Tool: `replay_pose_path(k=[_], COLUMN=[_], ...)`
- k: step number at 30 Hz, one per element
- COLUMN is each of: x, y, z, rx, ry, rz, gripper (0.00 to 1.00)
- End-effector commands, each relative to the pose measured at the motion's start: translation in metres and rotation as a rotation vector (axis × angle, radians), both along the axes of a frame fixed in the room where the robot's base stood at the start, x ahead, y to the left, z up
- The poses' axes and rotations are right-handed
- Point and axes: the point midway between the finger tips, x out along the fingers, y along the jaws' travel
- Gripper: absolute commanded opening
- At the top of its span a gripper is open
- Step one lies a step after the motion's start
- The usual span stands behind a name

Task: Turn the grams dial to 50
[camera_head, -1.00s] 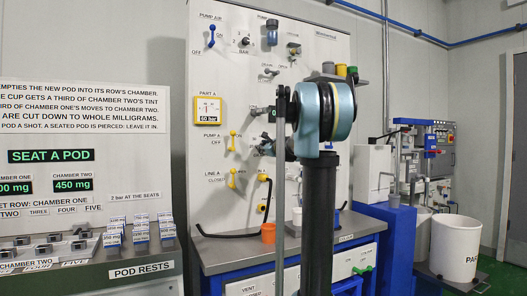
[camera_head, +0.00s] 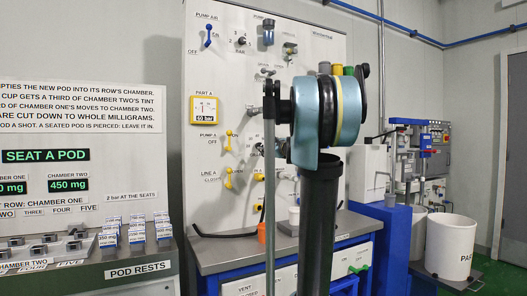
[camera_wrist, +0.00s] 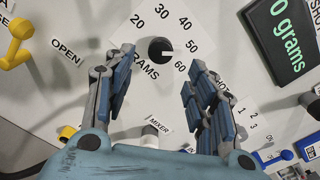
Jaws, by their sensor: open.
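The grams dial (camera_wrist: 156,46) is a round black knob with a white pointer mark, on a pale plate numbered 20 to 60, in the wrist view. Its mark points right, near the 50 and 60 labels; I cannot tell exactly where it stands. My gripper (camera_wrist: 159,62) is open and empty, with one blue-grey finger at the lower left of the knob and the other at its lower right. No finger visibly touches the knob. A tilted black display (camera_wrist: 285,35) reads 0 grams in green. In the head view my arm hides the dial and gripper.
A yellow valve handle (camera_wrist: 17,38) is at the left, by an OPEN label. A MIXER label (camera_wrist: 157,125) and small knobs lie below the dial. A blue switch (camera_wrist: 284,156) is at lower right. In the head view, a bench (camera_head: 205,250) fronts the white panel (camera_head: 235,70).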

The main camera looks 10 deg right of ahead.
Motion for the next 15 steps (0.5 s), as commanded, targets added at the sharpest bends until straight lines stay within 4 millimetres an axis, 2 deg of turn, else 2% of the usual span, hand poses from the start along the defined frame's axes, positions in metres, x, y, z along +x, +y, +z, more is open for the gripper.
replay_pose_path(k=[6,15], x=[-0.022,-0.027], y=[-0.008,-0.009], z=[0.000,0.000], rx=[0.000,0.000], ry=[0.000,0.001], rz=[-0.001,0.001], gripper=[0.51,0.51])
